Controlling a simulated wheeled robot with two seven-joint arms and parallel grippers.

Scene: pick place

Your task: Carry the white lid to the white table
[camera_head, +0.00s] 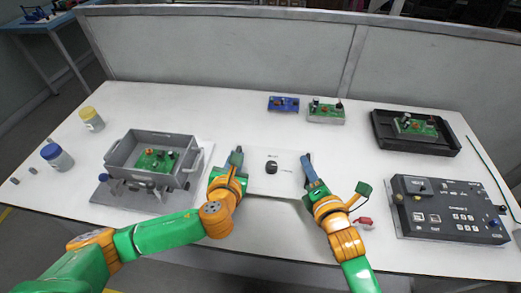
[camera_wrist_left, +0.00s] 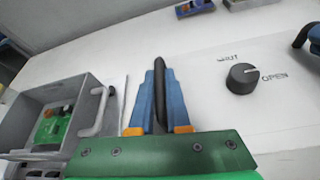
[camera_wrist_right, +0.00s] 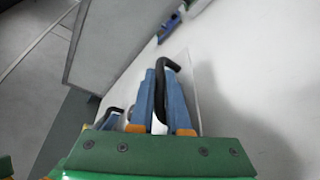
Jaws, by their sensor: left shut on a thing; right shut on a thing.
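The white lid (camera_head: 287,186) is a flat pale panel with a black knob (camera_head: 271,167) in its middle, between my two grippers. In the left wrist view the lid (camera_wrist_left: 212,88) shows "SHUT" and "OPEN" marks by the knob. My left gripper (camera_head: 238,153) is shut on the black handle (camera_wrist_left: 159,88) at the lid's left side. My right gripper (camera_head: 307,159) is shut on the black handle (camera_wrist_right: 170,64) at its right side. The lid is over the white table (camera_head: 330,255); I cannot tell whether it touches it.
A grey bin (camera_head: 119,154) with a green circuit board stands left of my left gripper. A black tray (camera_head: 455,149) and a dark control box (camera_head: 450,231) are at the right. Blue (camera_head: 284,103) and green (camera_head: 326,112) boards lie behind the lid. Two jars stand far left.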

